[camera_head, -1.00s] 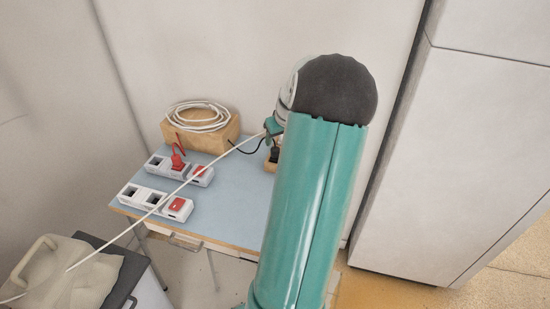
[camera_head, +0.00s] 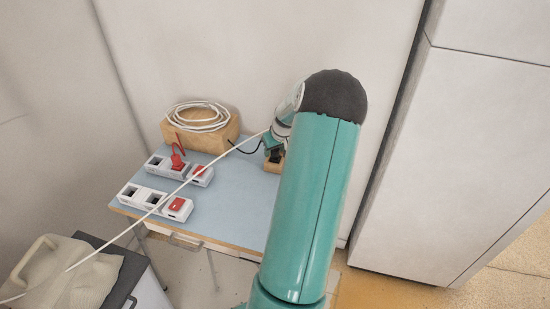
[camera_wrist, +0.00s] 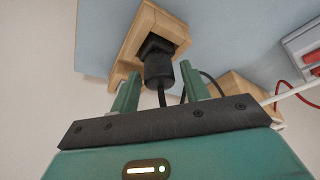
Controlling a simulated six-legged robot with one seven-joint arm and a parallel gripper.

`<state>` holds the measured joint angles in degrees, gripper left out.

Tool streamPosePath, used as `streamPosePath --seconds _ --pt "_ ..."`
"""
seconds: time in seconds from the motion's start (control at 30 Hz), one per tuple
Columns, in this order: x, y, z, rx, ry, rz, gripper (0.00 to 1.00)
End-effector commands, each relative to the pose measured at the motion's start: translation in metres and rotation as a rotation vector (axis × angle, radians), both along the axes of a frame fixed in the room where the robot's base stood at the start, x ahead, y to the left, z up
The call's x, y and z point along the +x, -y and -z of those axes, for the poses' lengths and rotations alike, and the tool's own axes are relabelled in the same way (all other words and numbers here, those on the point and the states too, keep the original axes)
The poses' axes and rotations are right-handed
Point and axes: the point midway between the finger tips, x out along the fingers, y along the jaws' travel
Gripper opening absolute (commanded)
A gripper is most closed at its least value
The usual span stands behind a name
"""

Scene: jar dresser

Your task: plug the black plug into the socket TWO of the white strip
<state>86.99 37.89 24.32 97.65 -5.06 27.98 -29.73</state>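The black plug (camera_wrist: 158,70) sits in a wooden holder (camera_wrist: 131,45) in the wrist view, its cable hanging toward my gripper. In the head view the plug (camera_head: 275,155) shows small beside my arm. My gripper (camera_wrist: 159,72) is open, with one green finger on each side of the plug and visible gaps between. The front white strip (camera_head: 154,201) lies on the table with two empty dark sockets and a red switch at its right end. Socket numbers are too small to read.
A second strip (camera_head: 179,170) lies behind, with a red plug (camera_head: 177,158) in its middle. A wooden box (camera_head: 200,136) bears a coiled white cable (camera_head: 203,115). A white cable crosses above the strips. The blue tabletop (camera_head: 233,202) is clear in front; a cabinet (camera_head: 450,160) stands right.

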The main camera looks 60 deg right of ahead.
Motion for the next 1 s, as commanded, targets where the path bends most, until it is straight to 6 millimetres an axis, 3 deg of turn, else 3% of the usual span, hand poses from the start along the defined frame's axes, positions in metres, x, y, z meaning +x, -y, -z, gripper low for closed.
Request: streamPosePath --seconds 0.03,0.2,0.63,0.8,1.0 --pt "0.0 0.0 0.0 0.0 0.0 0.0 0.36" --pt "0.0 0.0 0.0 0.0 0.0 0.0 0.07" --pt "0.0 0.0 -0.01 -0.002 0.001 0.0 0.06" --pt "0.0 0.0 -0.032 -0.004 0.001 0.0 0.06" --pt "-0.017 -0.019 -0.063 -0.004 0.0 0.002 0.06"
